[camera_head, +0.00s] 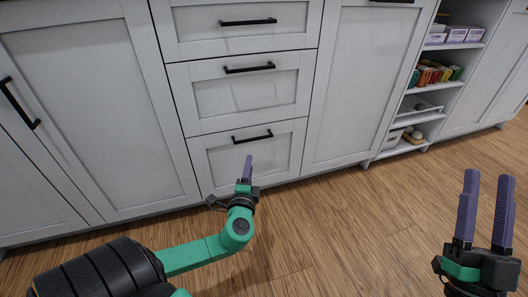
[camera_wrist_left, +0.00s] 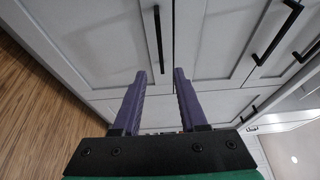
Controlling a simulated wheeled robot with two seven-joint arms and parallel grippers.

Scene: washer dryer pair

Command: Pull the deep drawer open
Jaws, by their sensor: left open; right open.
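A stack of white drawers with black bar handles is set in the cabinet front, and all look shut. The lowest drawer (camera_head: 223,163) has its handle (camera_head: 252,137) near its top edge; this handle also shows in the left wrist view (camera_wrist_left: 158,40). I cannot tell by name which drawer is the deep one. My left gripper (camera_head: 247,167) is open and empty in front of the lowest drawer, its fingers pointing toward that handle, apart from it. My right gripper (camera_head: 487,185) is open and empty over the floor at the right, away from the drawers.
The middle drawer (camera_head: 220,98) and upper drawer (camera_head: 245,40) sit above. Flat cabinet doors (camera_head: 95,95) flank the stack, the left one with a black handle (camera_head: 18,103). Open shelves (camera_head: 430,88) hold boxes and jars at right. The wooden floor (camera_head: 330,225) is clear.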

